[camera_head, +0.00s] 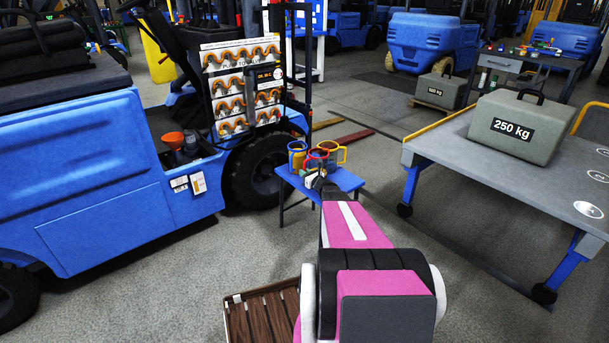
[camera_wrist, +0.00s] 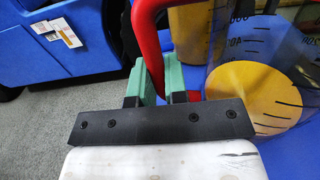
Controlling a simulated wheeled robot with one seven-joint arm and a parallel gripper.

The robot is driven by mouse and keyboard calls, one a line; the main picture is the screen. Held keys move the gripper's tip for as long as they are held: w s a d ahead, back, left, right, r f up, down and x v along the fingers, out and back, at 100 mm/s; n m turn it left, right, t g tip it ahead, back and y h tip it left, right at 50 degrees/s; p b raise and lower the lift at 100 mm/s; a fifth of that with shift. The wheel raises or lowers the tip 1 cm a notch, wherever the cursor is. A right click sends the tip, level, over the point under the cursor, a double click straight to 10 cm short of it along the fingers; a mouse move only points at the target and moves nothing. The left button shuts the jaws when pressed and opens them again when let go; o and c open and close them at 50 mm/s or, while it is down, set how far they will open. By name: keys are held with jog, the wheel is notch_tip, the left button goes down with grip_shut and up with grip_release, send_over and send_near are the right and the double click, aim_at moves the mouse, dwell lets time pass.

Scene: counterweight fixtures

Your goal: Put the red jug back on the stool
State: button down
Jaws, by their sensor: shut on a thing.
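The red jug (camera_head: 316,155) shows in the head view as a red rim and handle among the jugs at the small blue stool (camera_head: 346,180). In the wrist view its red handle (camera_wrist: 151,35) passes between the green fingertips of my gripper (camera_wrist: 165,82), which is shut on it. A clear, graduated jug body with a yellow disc inside fills the right of the wrist view. I cannot tell whether the red jug touches the stool top, because my gripper and the other jugs partly hide its base.
A blue-rimmed jug (camera_head: 297,147) and a yellow-handled jug (camera_head: 338,150) are close beside the red one. A blue forklift (camera_head: 90,170) stands at left. A grey table (camera_head: 450,145) with a 250 kg weight (camera_head: 518,125) is at right.

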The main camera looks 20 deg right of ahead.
jog(key=shift+f, duration=0.15)
jog(key=c, duration=1.1)
grip_release()
jog(key=shift+c, duration=0.2)
